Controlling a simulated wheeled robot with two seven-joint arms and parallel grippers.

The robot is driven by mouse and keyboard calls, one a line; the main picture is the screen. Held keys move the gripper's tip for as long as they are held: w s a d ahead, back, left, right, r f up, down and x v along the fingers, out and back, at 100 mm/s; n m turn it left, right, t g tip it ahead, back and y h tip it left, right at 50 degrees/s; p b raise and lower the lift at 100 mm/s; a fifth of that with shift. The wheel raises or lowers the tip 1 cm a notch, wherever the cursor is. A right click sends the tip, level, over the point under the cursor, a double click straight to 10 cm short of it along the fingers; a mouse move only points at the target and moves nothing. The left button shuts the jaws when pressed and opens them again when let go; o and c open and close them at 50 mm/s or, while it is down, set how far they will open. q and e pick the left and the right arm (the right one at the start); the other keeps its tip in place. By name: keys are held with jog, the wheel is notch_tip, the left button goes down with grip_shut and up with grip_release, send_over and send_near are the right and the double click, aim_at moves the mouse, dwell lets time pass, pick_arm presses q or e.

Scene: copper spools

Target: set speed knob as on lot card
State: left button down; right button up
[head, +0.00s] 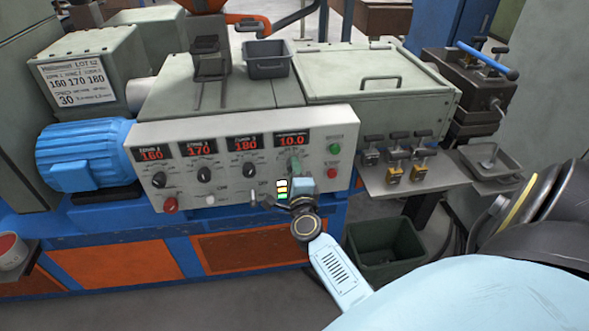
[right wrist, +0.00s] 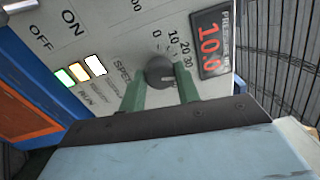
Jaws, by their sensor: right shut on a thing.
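The lot card (head: 75,80) on the grey cabinet at the left reads 160 170 180 with 30 below; its small print is not legible. The speed knob (right wrist: 160,72) is dark and round on the grey control panel (head: 330,150). In the right wrist view its scale runs 0, 10, 20, 30, and a pale mark on it points right, near the 30 end; the exact setting is unclear. My right gripper (right wrist: 160,92) is shut on the knob, one green finger on each side. In the head view, the gripper (head: 295,168) hides the knob. My left gripper is out of view.
Zone displays (head: 198,148) read 160, 170 and 180, with knobs (head: 204,174) below. A pressure display (head: 292,140) reads 10.0. A dark bin (head: 385,248) stands below right.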

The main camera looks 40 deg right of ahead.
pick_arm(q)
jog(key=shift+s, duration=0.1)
pick_arm(e)
jog(key=o, duration=1)
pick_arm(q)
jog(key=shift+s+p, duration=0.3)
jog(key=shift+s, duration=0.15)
pick_arm(e)
jog(key=shift+v, duration=6.7)
jog(key=shift+s, duration=0.1)
